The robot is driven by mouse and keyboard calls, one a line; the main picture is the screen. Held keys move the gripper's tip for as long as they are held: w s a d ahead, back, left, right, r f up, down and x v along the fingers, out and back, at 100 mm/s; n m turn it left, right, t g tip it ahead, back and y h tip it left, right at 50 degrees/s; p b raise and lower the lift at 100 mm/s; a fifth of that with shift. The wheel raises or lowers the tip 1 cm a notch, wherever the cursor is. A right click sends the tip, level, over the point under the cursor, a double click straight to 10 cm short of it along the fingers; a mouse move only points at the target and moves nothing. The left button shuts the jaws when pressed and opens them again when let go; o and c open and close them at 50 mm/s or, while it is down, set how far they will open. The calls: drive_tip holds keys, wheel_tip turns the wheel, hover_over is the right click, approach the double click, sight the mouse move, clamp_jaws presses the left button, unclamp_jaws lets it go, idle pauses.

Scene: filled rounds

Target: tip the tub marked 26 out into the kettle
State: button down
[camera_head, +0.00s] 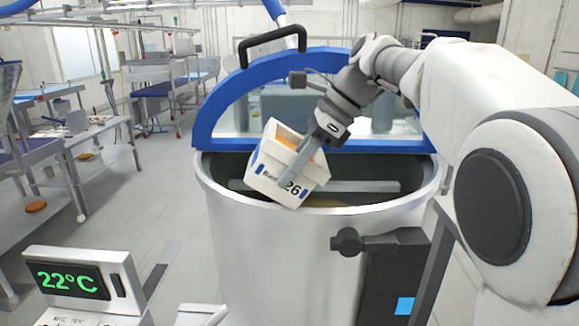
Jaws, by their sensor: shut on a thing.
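The white tub marked 26 (272,178) is held tilted over the near rim of the kettle. Orange-brown contents show at its open top. My gripper (298,168) is shut on the tub's wall, with one finger down its outer face. The kettle (270,258) is a large steel vessel with its blue-edged lid (215,100) raised at the back. Inside the kettle a grey bar and a little yellowish-brown content show low behind the tub. Most of the kettle's inside is hidden by its near wall and the tub.
A display reading 22°C (72,281) stands at the lower left. A dark valve handle and box (390,285) are on the kettle's front right. Benches with round brown items (36,206) line the left. The floor between is clear.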

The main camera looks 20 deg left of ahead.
drive_tip(key=shift+f+g+y, duration=0.1)
drive_tip(key=shift+g+y, duration=0.2)
drive_tip(key=shift+y, duration=0.5)
drive_tip(key=y, duration=0.2)
drive_tip(key=shift+w+d+g+y, duration=0.2)
drive_tip(key=shift+d+g+y, duration=0.1)
drive_tip(key=shift+g, duration=0.1)
drive_tip(key=y, duration=0.1)
drive_tip(key=d+y, duration=0.1)
drive_tip(key=shift+w+g+y+b, duration=0.15)
drive_tip(key=shift+g+y+b, duration=0.15)
drive_tip(key=shift+g, duration=0.1)
drive_tip(key=shift+w+d+y, duration=0.1)
drive_tip(key=shift+d+y, duration=0.15)
drive_tip(key=shift+y, duration=0.45)
